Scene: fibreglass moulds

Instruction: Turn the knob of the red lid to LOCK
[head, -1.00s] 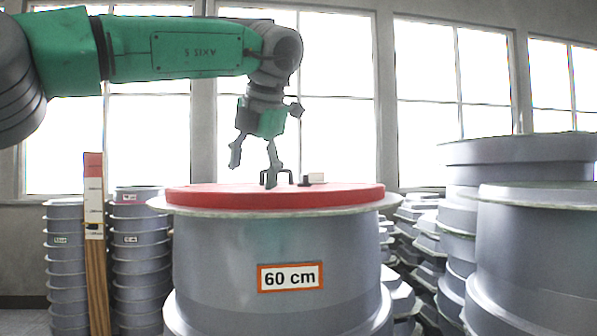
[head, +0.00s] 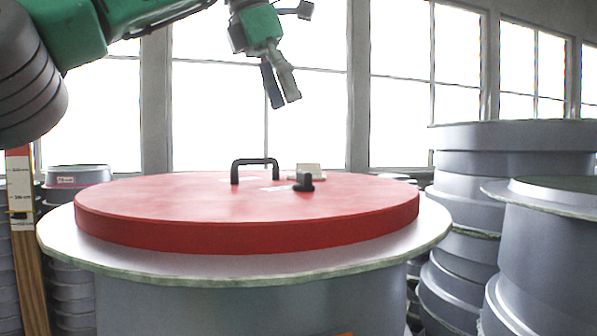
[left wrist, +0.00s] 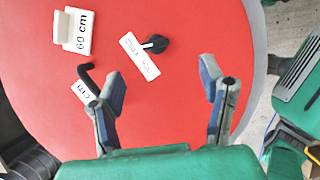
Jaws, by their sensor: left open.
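The red lid (head: 240,215) lies on a grey round mould and also fills much of the left wrist view (left wrist: 190,25). Its small black knob (head: 303,181) stands right of a black handle (head: 255,162). In the left wrist view the knob (left wrist: 157,43) sits beside a white label strip (left wrist: 139,56), whose print I cannot read clearly. My left gripper (head: 281,100) hangs above the lid, apart from the knob, open and empty. In the left wrist view its fingertips (left wrist: 162,82) are spread, with the knob beyond them. My right gripper is not in view.
A white block marked 60 cm (left wrist: 75,30) stands on the lid near the handle (left wrist: 88,80). The mould's pale rim (head: 100,255) juts out around the lid. Stacked grey moulds (head: 510,150) stand to the right, and a wooden measuring post (head: 20,210) to the left.

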